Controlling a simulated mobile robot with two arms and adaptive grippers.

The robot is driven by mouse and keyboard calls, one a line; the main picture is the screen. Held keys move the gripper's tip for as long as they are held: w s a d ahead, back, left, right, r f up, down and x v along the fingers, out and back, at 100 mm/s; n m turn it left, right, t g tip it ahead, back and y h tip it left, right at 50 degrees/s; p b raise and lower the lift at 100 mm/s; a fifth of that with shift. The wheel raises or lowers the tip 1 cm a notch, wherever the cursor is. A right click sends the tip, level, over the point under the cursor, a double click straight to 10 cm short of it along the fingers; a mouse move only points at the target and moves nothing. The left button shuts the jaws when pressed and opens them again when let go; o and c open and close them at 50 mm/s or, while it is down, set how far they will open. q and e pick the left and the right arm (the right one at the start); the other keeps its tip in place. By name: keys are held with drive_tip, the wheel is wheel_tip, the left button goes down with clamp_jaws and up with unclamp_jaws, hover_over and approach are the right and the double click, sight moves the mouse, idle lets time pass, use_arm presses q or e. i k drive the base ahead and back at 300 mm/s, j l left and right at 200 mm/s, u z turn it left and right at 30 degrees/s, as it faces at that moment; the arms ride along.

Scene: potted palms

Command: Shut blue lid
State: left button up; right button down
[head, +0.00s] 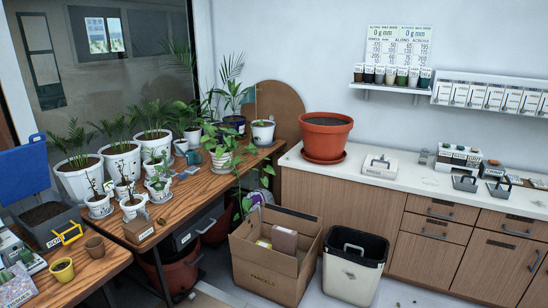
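The blue lid (22,170) is at the left edge of the head view. It stands raised, roughly upright, behind a dark grey bin (68,218) with dark soil (40,213) inside. The bin's open top shows, so the lid is not down over it. The bin's front carries a partly readable white label and a yellow handle-like frame (68,235). The lid's left part is cut off by the picture edge. Neither of my grippers is in view.
A wooden table (185,195) with several potted palms stands right of the bin. A cardboard box (265,268) and a white bin (350,280) are on the floor before the counter (400,177).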

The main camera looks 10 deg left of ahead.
sight(25, 173)
drive_tip(key=i+j+u, duration=0.15)
drive_tip(key=u, duration=0.25)
drive_tip(key=i+u, duration=0.6)
drive_tip(key=u, duration=0.2)
drive_tip(key=i+l+u, duration=0.15)
drive_tip(key=u, duration=0.25)
drive_tip(key=i+l+u, duration=0.2)
drive_tip(key=i+u, duration=0.2)
